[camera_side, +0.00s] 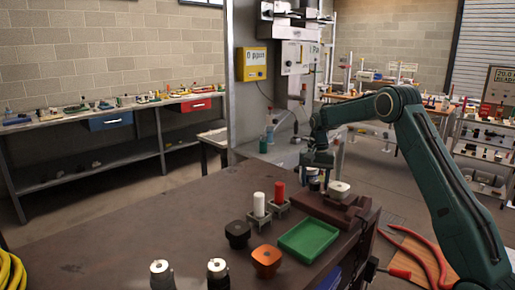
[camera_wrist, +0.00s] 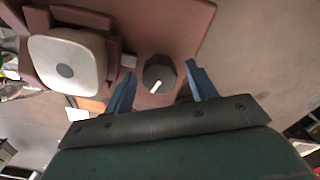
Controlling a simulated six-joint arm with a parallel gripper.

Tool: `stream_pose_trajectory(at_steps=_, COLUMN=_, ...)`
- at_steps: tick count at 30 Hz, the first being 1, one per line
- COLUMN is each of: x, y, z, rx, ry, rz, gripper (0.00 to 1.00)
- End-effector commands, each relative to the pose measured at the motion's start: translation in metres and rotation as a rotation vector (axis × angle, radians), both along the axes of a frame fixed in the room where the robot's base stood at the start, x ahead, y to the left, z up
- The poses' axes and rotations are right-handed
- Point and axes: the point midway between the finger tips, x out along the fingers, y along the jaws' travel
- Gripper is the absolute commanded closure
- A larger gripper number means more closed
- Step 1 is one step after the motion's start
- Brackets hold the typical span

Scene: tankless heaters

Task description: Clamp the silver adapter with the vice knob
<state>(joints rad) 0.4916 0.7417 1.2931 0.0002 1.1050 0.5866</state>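The silver adapter (camera_wrist: 66,62) is a pale square block with rounded corners and a dark round spot in its middle. It sits in the reddish-brown vice (camera_wrist: 186,20), and in the side view the adapter (camera_side: 340,188) shows as a pale block on top of the vice (camera_side: 335,208). The vice knob (camera_wrist: 153,70) is dark and faceted with a white mark, to the right of the adapter in the wrist view. My gripper (camera_wrist: 160,68) is open, its blue fingers apart on either side of the knob. I see no clear finger contact. In the side view my gripper (camera_side: 317,164) hangs just behind the vice.
On the brown bench stand a green tray (camera_side: 308,240), an orange part (camera_side: 266,261), a black part (camera_side: 237,234), and white (camera_side: 259,204) and red (camera_side: 279,192) cylinders on stands. Red-handled pliers (camera_side: 424,248) lie at the right. The bench's left part is largely clear.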

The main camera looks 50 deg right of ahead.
Motion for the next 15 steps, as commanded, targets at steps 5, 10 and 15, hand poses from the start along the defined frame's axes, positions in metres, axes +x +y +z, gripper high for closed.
stream_pose_trajectory(at_steps=5, x=0.0, y=0.0, z=-0.001, rx=0.0, ry=0.001, rz=0.0, gripper=0.43)
stream_pose_trajectory(at_steps=10, x=0.0, y=0.0, z=0.002, rx=0.001, ry=0.0, rz=0.001, gripper=0.43)
stream_pose_trajectory(at_steps=15, x=0.0, y=0.0, z=0.013, rx=0.0, ry=0.0, rz=0.001, gripper=0.43)
